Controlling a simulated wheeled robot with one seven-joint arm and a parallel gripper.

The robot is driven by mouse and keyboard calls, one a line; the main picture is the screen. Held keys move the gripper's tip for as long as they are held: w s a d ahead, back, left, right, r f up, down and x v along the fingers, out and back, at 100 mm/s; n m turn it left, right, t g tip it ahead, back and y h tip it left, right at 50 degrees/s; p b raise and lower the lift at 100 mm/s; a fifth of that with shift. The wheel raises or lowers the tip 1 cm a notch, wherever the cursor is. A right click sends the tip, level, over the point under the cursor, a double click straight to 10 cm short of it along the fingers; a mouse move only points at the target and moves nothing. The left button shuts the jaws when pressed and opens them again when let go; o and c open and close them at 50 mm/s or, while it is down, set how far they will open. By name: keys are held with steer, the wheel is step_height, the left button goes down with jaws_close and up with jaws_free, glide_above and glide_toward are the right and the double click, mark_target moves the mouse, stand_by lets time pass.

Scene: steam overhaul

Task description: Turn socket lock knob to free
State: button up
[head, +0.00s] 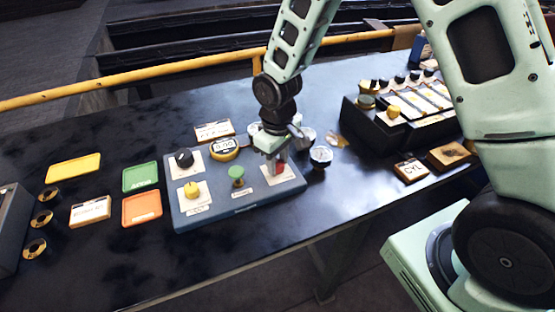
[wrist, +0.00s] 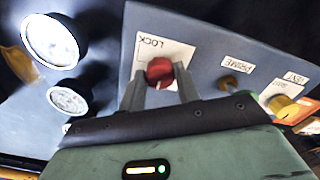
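The lock knob is red with a pale pointer line and sits on a white plate marked LOCK, at the right end of the blue-grey control panel (head: 240,200). The red lock knob (wrist: 160,70) is in the upper middle of the wrist view, and partly hidden behind a finger in the head view (head: 282,169). My gripper (wrist: 160,80) points down at the knob, with one finger on each side of it. The fingers stand apart, and the knob shows between their tips. I see no clear contact. My gripper also shows in the head view (head: 273,165).
A green knob (head: 236,172), yellow knob (head: 191,188), black knob (head: 184,158) and yellow timer (head: 223,148) sit left on the panel. Round silver-topped parts (head: 320,155) stand close right of my gripper. A black console (head: 395,120) stands further right. The table's front is clear.

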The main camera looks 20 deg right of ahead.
mark_target(278, 163)
steer(key=shift+o, duration=1.4)
step_height(278, 163, up, 18)
steer(key=b, duration=0.1)
steer(key=shift+f, duration=0.25)
